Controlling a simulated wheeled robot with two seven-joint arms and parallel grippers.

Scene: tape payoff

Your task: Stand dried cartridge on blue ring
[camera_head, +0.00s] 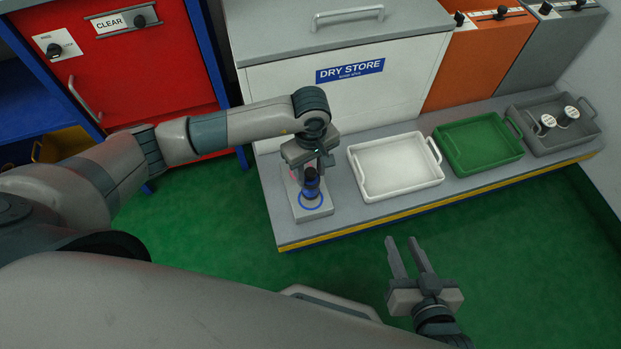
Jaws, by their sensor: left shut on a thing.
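The cartridge (312,188) is a small dark cylinder with a blue band, upright under my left gripper (310,170). My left gripper is shut on its upper part, from above. The blue ring (311,201) is marked on a light grey block (301,212) at the left end of the bench. The cartridge's lower end appears at or just above the ring; I cannot tell whether it touches the block. My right gripper (408,258) is open and empty over the green floor, in front of the bench.
On the grey bench (345,220) stand an empty white tray (370,191), an empty green tray (478,161) and a grey tray (580,150) holding two white-topped cylinders (567,115). A white DRY STORE cabinet (395,93) rises behind. A red cabinet (160,70) is at left.

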